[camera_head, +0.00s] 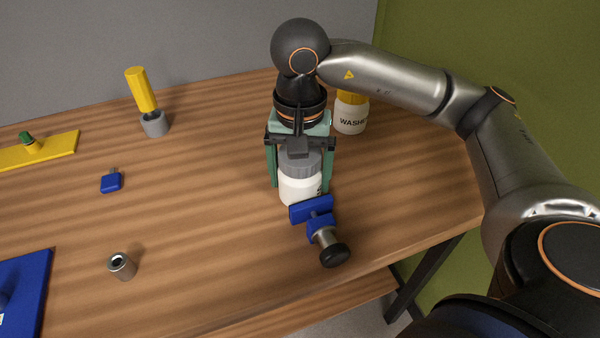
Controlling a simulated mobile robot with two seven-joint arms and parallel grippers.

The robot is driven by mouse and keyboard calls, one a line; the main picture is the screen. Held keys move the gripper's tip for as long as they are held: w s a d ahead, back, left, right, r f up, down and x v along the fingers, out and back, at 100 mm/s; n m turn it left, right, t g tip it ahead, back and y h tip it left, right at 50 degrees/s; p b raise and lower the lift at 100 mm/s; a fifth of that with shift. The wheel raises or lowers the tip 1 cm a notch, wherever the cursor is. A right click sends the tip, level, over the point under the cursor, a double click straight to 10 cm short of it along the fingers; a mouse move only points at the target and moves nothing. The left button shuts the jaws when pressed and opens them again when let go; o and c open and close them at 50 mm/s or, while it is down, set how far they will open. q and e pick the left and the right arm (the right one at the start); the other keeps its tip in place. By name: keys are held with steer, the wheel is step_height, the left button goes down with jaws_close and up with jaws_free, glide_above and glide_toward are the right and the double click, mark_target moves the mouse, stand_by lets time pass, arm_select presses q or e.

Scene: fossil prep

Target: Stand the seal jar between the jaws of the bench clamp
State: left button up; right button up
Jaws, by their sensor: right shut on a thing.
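A white jar with a grey lid (297,190), which I take for the seal jar, is upright in my right gripper (300,178). The gripper points down from above, with one green finger on each side of the jar, shut on it. The blue bench clamp (318,222) is on the table, its near jaw right in front of the jar's lower part. Its screw and black knob point toward the front right. The far jaw is hidden behind the jar and gripper. I cannot tell whether the jar's base touches the table. My left gripper is not in view.
A yellow-capped washer jar (351,115) stands behind, right of the gripper. A yellow-handled tool stands in a grey holder (155,124). A small blue piece (111,181), a metal cylinder (122,266), a yellow plate (55,148) and a blue board (32,285) lie left. The table's middle is clear.

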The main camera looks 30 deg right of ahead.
steer(key=o, duration=1.2)
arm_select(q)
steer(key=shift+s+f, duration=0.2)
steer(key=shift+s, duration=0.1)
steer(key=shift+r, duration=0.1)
arm_select(e)
steer(key=shift+r, duration=0.15)
steer(key=shift+r+p, duration=0.3)
steer(key=shift+p, duration=0.1)
step_height(320, 180, up, 10)
steer(key=p, duration=0.2)
steer(key=shift+r+p, duration=0.25)
steer(key=shift+p, duration=0.1)
steer(key=shift+r, duration=0.45)
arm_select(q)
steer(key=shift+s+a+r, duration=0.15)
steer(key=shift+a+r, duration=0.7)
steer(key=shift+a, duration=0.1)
